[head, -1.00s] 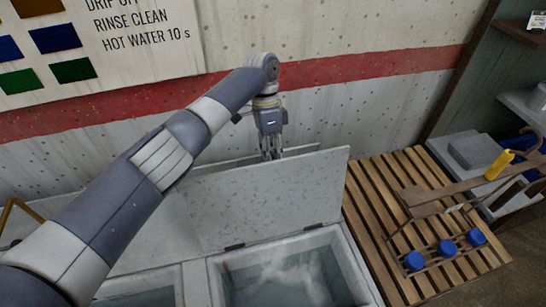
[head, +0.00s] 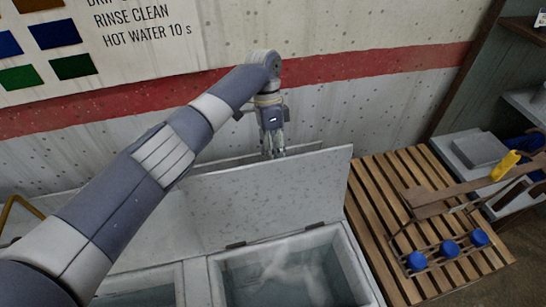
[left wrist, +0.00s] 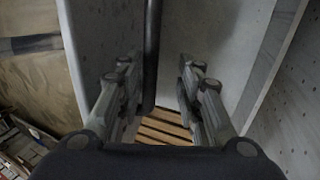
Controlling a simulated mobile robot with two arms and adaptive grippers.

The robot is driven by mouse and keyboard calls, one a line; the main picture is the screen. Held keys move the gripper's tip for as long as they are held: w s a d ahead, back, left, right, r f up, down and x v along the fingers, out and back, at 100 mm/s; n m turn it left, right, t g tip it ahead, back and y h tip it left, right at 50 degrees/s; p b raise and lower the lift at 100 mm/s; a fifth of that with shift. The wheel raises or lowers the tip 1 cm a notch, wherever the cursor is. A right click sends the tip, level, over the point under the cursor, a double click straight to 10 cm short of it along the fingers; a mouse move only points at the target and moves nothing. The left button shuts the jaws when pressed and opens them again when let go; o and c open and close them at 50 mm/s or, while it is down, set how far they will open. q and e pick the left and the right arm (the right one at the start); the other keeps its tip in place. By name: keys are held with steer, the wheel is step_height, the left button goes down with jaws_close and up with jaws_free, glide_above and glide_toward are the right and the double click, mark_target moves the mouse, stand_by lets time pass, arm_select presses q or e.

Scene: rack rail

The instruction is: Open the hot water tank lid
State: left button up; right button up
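The pale grey hot water tank lid (head: 290,200) stands raised on its hinges, leaning up towards the wall. Below it the tank (head: 358,268) is uncovered, with water and white wisps inside. My left gripper (head: 273,154) points down at the lid's far side, near its top edge; the lid partly hides the fingertips. In the left wrist view my left gripper (left wrist: 160,108) has its fingers apart, with a dark upright bar (left wrist: 151,55) between them, closer to the left finger. I see no grip on it. My right gripper is not in view.
A second basin (head: 140,295) adjoins on the left, partly behind my arm. A slatted wooden bench (head: 375,215) stands to the right, with a rack of blue-topped items (head: 449,249) on it. The wall (head: 350,105) is close behind the lid.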

arm_select(q)
steer(key=v, duration=0.7)
steer(key=shift+r, duration=0.25)
steer(key=shift+a, duration=0.1)
